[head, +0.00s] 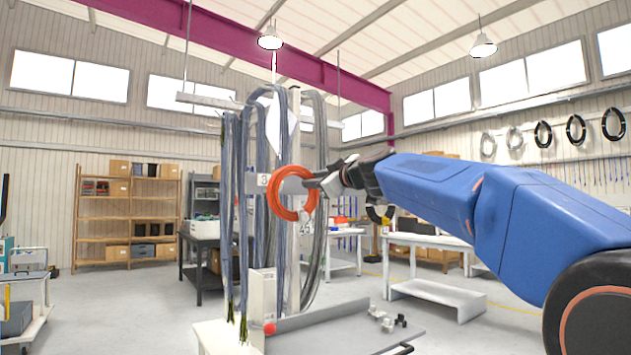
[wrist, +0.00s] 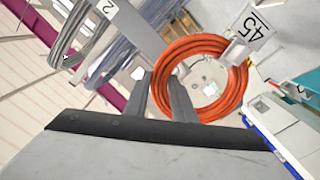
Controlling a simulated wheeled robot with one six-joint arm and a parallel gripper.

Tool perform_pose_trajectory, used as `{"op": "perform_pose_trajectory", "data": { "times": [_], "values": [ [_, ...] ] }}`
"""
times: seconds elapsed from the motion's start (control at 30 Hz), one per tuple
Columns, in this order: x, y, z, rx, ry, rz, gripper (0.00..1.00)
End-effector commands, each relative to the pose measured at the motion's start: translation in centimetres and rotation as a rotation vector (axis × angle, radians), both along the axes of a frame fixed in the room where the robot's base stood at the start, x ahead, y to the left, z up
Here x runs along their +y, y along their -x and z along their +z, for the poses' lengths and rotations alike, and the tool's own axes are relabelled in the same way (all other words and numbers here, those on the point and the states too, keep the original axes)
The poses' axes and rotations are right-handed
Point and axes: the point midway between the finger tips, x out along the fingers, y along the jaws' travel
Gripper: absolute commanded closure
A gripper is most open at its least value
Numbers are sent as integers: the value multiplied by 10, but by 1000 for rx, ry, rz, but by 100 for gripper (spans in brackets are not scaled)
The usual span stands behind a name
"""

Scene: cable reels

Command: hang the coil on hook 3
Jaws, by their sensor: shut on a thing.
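The coil is an orange ring (head: 272,198) with a white tag (head: 305,230) reading 45. It hangs upright in the middle of the head view, and shows large in the wrist view (wrist: 241,82). My gripper (head: 316,182) is shut on the right side of the coil's rim. In the wrist view its two fingers (wrist: 167,84) meet the rim's left side. A white plate marked 3 (head: 263,180) sits just left of the coil, by a grey bar on the rack. Whether the bar passes through the ring or behind it, I cannot tell.
Long grey-blue cable hanks (head: 282,130) hang on the rack around the plate. A plate marked 2 (wrist: 108,9) shows in the wrist view. Below is a grey tray (head: 345,326) with small grey blocks. A dark workbench (head: 203,243) stands behind left, white benches right.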

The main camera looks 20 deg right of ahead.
Motion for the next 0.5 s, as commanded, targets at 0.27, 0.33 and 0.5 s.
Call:
{"op": "perform_pose_trajectory", "data": {
  "times": [0.27,0.33,0.5],
  "values": [
    [6,-18,0,0,-2,1,100],
    [8,-22,1,0,-2,1,100],
    [11,-32,1,-1,0,1,100]
  ]
}}
